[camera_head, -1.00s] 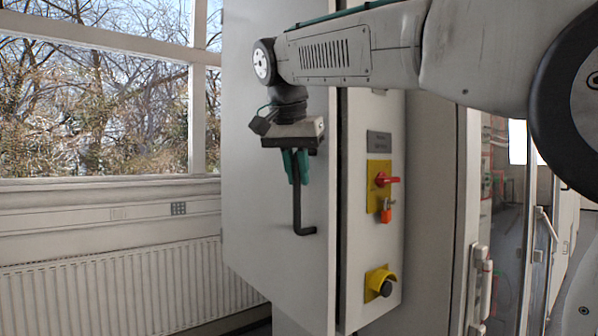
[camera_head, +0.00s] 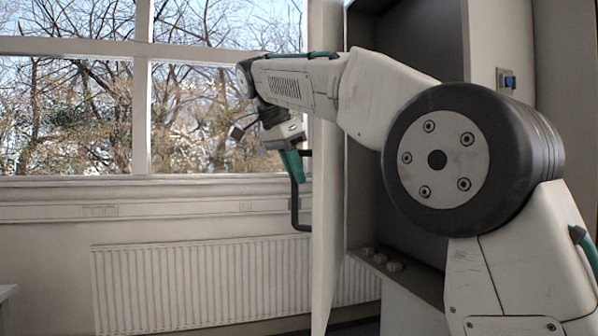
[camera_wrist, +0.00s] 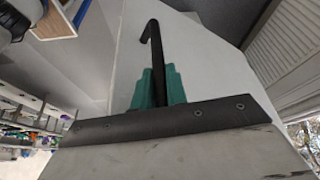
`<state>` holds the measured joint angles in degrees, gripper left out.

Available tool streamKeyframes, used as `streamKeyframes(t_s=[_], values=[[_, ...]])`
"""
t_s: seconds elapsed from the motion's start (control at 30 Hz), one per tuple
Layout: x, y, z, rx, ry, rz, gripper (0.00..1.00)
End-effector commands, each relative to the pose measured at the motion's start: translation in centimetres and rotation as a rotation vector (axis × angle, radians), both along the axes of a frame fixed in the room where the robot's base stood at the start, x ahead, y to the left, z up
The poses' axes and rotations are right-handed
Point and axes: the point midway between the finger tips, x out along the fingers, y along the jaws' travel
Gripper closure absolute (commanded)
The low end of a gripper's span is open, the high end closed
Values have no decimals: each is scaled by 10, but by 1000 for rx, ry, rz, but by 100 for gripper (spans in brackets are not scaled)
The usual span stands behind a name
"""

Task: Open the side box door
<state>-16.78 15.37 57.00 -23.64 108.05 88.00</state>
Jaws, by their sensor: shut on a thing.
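The side box door (camera_head: 325,170) stands swung open and shows nearly edge-on in the head view. Its pale face fills much of the wrist view (camera_wrist: 205,60). A black bar handle (camera_head: 294,210) sticks out from the door's left side; its bent end shows in the wrist view (camera_wrist: 152,40). My gripper (camera_head: 293,170) has green fingers shut on the handle, also seen in the wrist view (camera_wrist: 158,88). The fingers hide the handle's upper part. The box interior (camera_head: 400,150) is dark and partly hidden behind my arm.
Several small knobs or fittings (camera_head: 382,259) sit on the box's floor edge. A radiator (camera_head: 190,285) and window (camera_head: 140,110) are on the wall at left, with open room before them. A blue switch (camera_head: 508,82) is at upper right.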

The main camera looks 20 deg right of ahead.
Motion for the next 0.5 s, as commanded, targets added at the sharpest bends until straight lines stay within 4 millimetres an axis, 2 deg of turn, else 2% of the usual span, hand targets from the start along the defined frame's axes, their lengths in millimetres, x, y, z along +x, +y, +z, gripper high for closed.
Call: streamKeyframes(t_s=[0.5], values=[[7,-2,0,-1,0,-29,100]])
